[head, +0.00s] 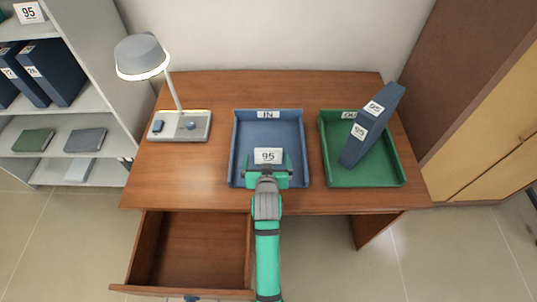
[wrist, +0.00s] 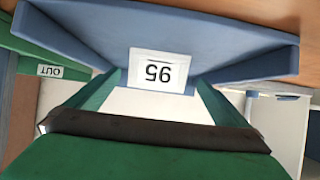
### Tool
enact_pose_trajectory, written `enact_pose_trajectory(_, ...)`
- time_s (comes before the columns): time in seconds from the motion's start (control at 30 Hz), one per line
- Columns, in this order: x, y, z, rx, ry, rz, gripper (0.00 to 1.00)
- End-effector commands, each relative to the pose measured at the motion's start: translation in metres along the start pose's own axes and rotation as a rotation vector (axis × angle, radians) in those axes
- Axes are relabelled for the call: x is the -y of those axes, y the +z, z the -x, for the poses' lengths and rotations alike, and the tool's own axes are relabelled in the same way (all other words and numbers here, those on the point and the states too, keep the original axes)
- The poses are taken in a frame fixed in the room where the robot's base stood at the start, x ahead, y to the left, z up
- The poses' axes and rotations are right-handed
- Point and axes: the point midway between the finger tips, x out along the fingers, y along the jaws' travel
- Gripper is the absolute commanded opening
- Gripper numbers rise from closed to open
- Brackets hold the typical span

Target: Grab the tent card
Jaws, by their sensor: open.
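The white tent card (head: 267,156) marked 95 stands in the blue tray (head: 268,123) labelled IN, near the tray's front side. My gripper (head: 267,170) is open and reaches into the tray from the front, with one finger on each side of the card in the picture. In the wrist view the card (wrist: 160,71) shows upside down, just beyond and between the tips of my open gripper (wrist: 160,82). There is a gap between each finger and the card. The card's base is partly hidden by my gripper in the head view.
A green tray (head: 393,172) labelled OUT stands to the right, with a blue binder (head: 372,125) leaning in it. A lit lamp (head: 180,125) stands at the left on the wooden desk (head: 175,175). An open drawer (head: 195,245) juts out at the front left.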

Motion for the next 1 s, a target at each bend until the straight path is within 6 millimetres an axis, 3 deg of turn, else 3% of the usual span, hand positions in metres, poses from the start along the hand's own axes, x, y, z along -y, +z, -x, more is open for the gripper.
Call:
enact_pose_trajectory(0.4, -0.004, -0.005, -0.047, 0.000, 0.000, -0.001, 1.00)
enact_pose_trajectory(0.7, -0.004, -0.004, -0.052, -0.001, 0.001, 0.000, 1.00)
enact_pose_trajectory(0.77, -0.004, -0.004, -0.052, -0.001, 0.001, 0.000, 0.90)
enact_pose_trajectory(0.9, -0.004, -0.004, -0.052, -0.001, 0.001, 0.000, 0.57)
enact_pose_trajectory(1.0, -0.004, -0.005, -0.052, -0.001, 0.001, 0.000, 0.56)
